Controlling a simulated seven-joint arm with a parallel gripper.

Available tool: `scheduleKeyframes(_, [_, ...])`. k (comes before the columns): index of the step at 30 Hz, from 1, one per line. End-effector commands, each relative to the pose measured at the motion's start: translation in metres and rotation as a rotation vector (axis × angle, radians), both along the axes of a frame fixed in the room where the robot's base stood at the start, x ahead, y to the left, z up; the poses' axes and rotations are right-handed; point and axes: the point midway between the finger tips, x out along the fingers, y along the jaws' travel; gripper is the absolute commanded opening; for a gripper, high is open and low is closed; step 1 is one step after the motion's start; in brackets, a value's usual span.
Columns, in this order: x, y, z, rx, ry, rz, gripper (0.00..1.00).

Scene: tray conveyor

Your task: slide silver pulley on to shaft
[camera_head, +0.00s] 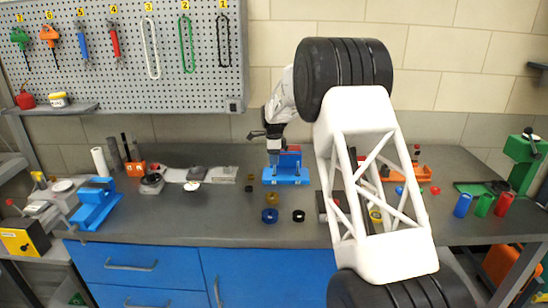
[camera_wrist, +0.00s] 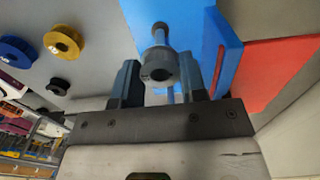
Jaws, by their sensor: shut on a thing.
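The silver pulley (camera_wrist: 158,68) is a small grey ring between the two dark fingers of my gripper (camera_wrist: 161,72), which is shut on it. A short shaft (camera_wrist: 160,34) with a grey round end shows just beyond the pulley, in front of the blue stand (camera_wrist: 190,22). The pulley overlaps the shaft's line in this view; I cannot tell whether it is around the shaft or only in front of it. In the head view, my gripper (camera_head: 273,152) is at the blue stand (camera_head: 286,176), and the pulley cannot be made out there.
A blue pulley (camera_head: 270,215), a black pulley (camera_head: 298,216) and a yellow pulley (camera_head: 272,199) lie on the grey bench in front of the stand. A red plate (camera_wrist: 275,72) stands beside the blue stand. Another blue fixture (camera_head: 96,204) is at the left.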

Motion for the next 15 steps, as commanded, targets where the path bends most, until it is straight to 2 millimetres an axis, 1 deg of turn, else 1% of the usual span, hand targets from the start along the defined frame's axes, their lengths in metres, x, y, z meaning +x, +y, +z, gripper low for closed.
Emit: scheduleKeyframes(15, [-0.0001,-0.0001,-0.0083,0.0,0.0,0.0,0.15])
